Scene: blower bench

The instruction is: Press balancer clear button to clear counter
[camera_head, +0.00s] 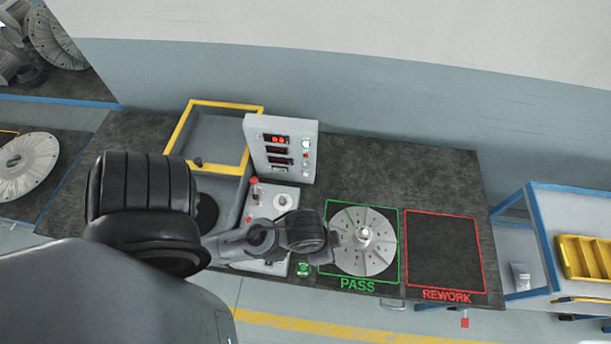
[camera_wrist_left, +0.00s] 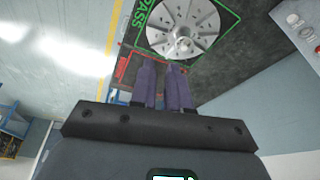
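The balancer's upright control box (camera_head: 311,124) stands at the back of the bench, with red displays on its face. A column of small buttons (camera_head: 305,154) runs down its right side, a lit green one on top; labels are too small to read, so I cannot tell which is clear. A panel with buttons (camera_wrist_left: 305,33) also shows at the right edge of the left wrist view. My left gripper (camera_head: 337,244) is above the left edge of the silver finned disc (camera_head: 375,258). Its fingers (camera_wrist_left: 162,66) are a narrow gap apart, with nothing visible between them. My right gripper is out of view.
The disc lies inside the green PASS outline (camera_head: 358,285). The red REWORK area (camera_head: 446,252) is empty. The bench's back right is clear.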

